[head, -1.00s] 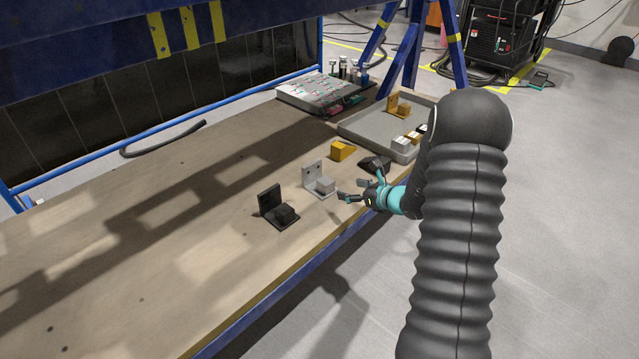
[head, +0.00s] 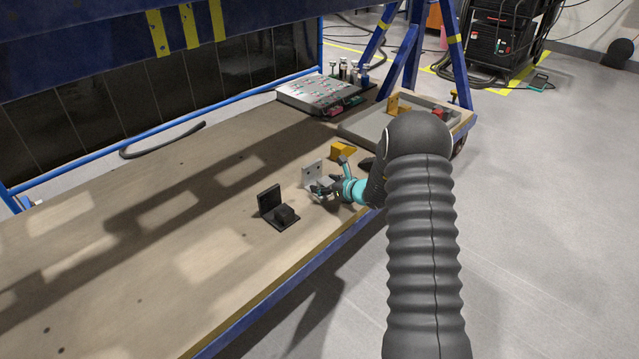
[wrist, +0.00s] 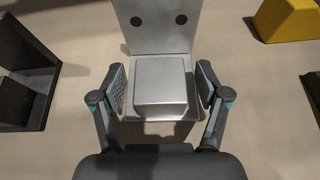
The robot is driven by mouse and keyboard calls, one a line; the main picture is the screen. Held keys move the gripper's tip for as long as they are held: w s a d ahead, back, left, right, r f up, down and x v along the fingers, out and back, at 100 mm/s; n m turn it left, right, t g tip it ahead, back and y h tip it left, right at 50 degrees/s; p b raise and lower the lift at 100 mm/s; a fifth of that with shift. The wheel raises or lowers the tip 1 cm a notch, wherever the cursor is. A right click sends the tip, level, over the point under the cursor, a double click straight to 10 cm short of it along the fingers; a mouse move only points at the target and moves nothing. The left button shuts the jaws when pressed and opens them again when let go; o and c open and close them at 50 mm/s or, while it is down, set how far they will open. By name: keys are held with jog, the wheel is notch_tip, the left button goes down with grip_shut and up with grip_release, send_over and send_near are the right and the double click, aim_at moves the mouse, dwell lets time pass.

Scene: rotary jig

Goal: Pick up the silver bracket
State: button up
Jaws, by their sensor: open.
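The silver bracket (head: 313,172) stands upright on the wooden bench in the head view, partly hidden by my gripper. In the wrist view the silver bracket (wrist: 160,85) shows its back plate with two dark holes and a block in front. My gripper (wrist: 161,86) is open, with one finger on each side of the block. A narrow gap shows on the left and right of the block. In the head view my gripper (head: 325,187) is low over the bench at the bracket's front.
A black bracket (head: 280,214) stands to the left of the silver one. A yellow bracket (head: 342,151) is behind it to the right. A grey tray (head: 352,133) with parts lies farther back, partly hidden by my arm. The bench's left part is clear.

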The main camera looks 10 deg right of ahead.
jog(key=shift+w+a+f, duration=0.15)
jog(key=shift+w+a, duration=0.1)
jog(key=shift+w, duration=0.1)
grip_shut()
